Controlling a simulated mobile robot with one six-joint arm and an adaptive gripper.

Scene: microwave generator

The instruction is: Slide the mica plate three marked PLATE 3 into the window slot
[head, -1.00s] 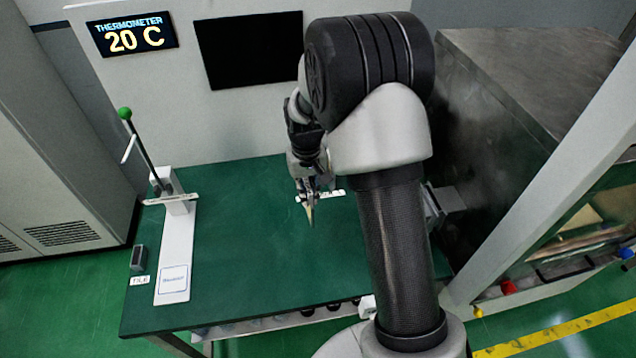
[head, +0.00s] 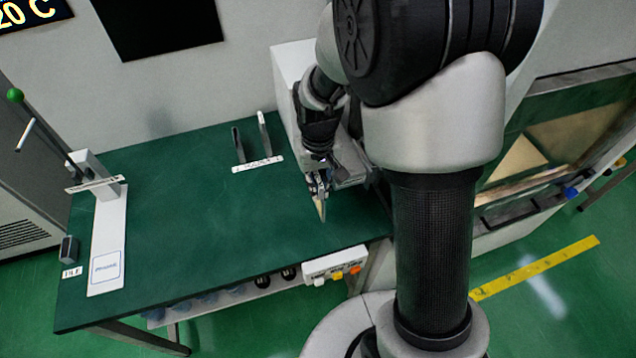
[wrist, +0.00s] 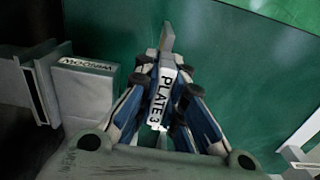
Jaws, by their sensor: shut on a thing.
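My gripper (head: 318,186) is shut on plate three, a thin pale plate (head: 319,208), over the right end of the green table. In the wrist view the plate (wrist: 163,95) stands edge-up between the fingers, its white label reading PLATE 3. A grey block marked WINDOW (wrist: 88,85) is at left in the wrist view, apart from the plate. A dark upright opening (wrist: 36,90) shows in the flange beside it. In the head view my arm partly covers a grey fitting (head: 348,165) beside the gripper. Whether the plate touches the table is unclear.
A rack with two uprights and a white label (head: 258,165) stands left of my gripper. A button panel (head: 335,266) hangs at the table's front edge. The middle of the table is clear.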

